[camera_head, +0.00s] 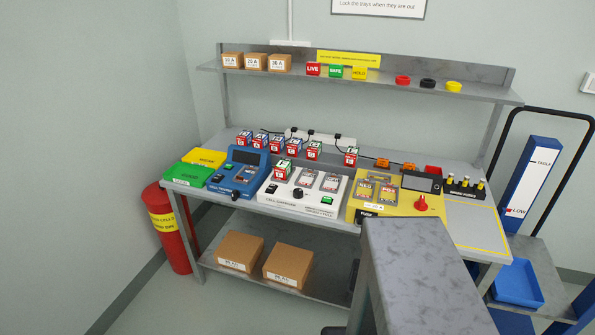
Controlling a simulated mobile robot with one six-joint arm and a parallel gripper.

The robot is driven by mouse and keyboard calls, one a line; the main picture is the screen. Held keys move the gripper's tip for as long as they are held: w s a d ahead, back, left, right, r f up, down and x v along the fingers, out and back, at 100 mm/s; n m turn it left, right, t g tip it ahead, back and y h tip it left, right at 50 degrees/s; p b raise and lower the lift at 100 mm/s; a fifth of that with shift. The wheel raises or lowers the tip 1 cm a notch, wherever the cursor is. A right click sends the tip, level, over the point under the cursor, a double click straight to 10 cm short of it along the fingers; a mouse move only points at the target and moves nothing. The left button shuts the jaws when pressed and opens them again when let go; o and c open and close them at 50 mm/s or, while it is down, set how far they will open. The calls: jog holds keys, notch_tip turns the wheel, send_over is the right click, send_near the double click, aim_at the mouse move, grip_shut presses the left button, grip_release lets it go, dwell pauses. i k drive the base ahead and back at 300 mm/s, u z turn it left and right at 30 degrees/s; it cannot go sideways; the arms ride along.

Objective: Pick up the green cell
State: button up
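Several small red-and-white labelled cells stand in a row along the back of the bench. My gripper is not in view.
A blue meter (240,173), green tray (188,174) and yellow tray (206,157) are at the left. A yellow unit (400,206) is at the right. A grey-topped surface (415,265) stands in front. A red bin (170,230) stands left and a blue bin (517,283) right.

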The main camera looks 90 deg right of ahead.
aim_at(281, 170)
jog(key=k, duration=1.05)
jog(key=z, duration=0.6)
jog(key=i, duration=0.7)
jog(key=z, duration=0.05)
